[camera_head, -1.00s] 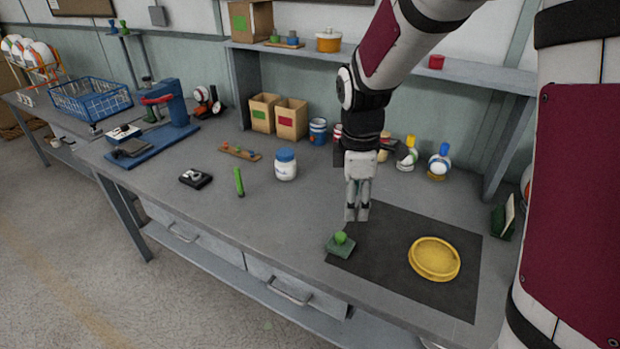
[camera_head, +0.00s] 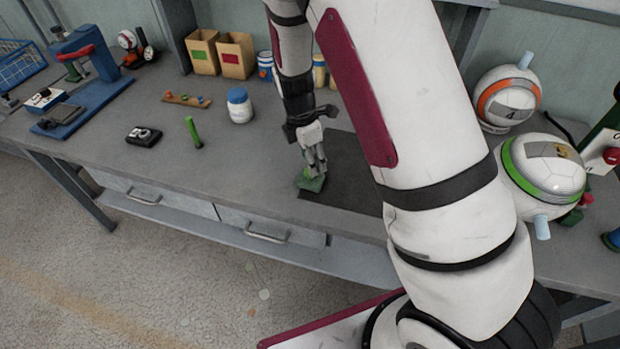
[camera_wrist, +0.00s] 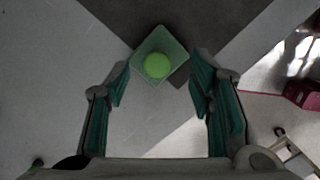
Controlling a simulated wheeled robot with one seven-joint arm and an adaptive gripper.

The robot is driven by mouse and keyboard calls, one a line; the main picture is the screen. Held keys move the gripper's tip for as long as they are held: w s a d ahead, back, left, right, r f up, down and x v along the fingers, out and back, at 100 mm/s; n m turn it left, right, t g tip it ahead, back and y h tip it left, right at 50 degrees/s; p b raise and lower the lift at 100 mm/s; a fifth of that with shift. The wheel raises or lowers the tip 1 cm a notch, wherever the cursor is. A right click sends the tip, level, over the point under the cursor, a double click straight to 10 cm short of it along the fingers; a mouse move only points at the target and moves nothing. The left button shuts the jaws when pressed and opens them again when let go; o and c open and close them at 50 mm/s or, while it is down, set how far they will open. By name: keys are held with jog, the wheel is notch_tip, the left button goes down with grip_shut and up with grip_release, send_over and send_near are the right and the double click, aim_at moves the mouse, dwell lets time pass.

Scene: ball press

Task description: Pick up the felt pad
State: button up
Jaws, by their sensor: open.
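The felt pad (camera_head: 311,185) is a small green square with a brighter green round knob on top. It lies at the left front corner of the dark mat (camera_head: 345,178). In the wrist view the pad (camera_wrist: 172,48) and its knob (camera_wrist: 157,65) show near the top centre, in line with the gap between my fingertips. My gripper (camera_head: 316,170) points down over the pad in the head view and hides part of it. In the wrist view my gripper (camera_wrist: 158,80) is open, with one green-lined finger on each side and nothing held. Contact with the pad cannot be told.
My arm covers the mat's right side. A green marker-like stick (camera_head: 193,132), a black box (camera_head: 144,136) and a white jar with blue lid (camera_head: 240,106) stand to the left. Two balls (camera_head: 508,95) (camera_head: 541,168) are at the right. The bench's front edge is close.

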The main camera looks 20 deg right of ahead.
jog(key=shift+w+f+p, duration=0.15)
jog(key=shift+f+p, duration=0.15)
jog(key=shift+f, duration=2.4)
grip_shut()
